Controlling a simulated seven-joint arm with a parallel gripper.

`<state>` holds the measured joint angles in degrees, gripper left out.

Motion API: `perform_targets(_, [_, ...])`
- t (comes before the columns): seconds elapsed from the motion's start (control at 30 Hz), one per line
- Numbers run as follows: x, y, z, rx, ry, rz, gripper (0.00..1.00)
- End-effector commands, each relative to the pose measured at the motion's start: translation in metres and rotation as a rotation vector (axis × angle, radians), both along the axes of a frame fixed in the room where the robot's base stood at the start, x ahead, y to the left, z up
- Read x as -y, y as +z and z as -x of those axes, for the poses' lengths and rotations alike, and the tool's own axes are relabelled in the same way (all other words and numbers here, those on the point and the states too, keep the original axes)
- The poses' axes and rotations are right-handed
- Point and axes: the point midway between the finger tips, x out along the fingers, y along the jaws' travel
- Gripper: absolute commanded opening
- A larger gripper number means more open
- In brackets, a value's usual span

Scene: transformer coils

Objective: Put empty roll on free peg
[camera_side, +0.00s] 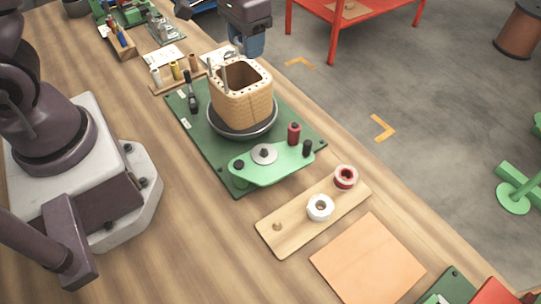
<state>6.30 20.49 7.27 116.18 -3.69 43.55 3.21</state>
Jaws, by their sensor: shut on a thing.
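My gripper (248,42) is at the top of the side view, above and behind the tan coil former. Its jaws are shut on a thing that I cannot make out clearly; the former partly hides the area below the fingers. A light wooden board (340,196) lies near the front of the table. Its bare peg (277,226) is at the left end. A white roll (320,207) sits in the middle and a red roll (345,176) at the right end. My gripper is well away from this board.
The tan coil former (242,98) stands on a dark round plate on a green base (205,150). A small rack (165,86) holds spools behind. An orange-tan sheet (368,262) lies in front.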

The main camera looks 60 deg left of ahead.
Motion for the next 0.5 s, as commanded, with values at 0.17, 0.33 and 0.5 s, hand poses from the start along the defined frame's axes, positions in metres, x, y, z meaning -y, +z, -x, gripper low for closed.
perform_targets(0.17, [0.008, -0.001, 0.000, 0.000, -0.023, 0.000, 0.22])
perform_targets(0.33, [0.055, -0.013, 0.009, -0.003, -0.156, 0.000, 0.22])
perform_targets(0.5, [0.129, -0.037, 0.035, -0.005, -0.273, -0.001, 0.22])
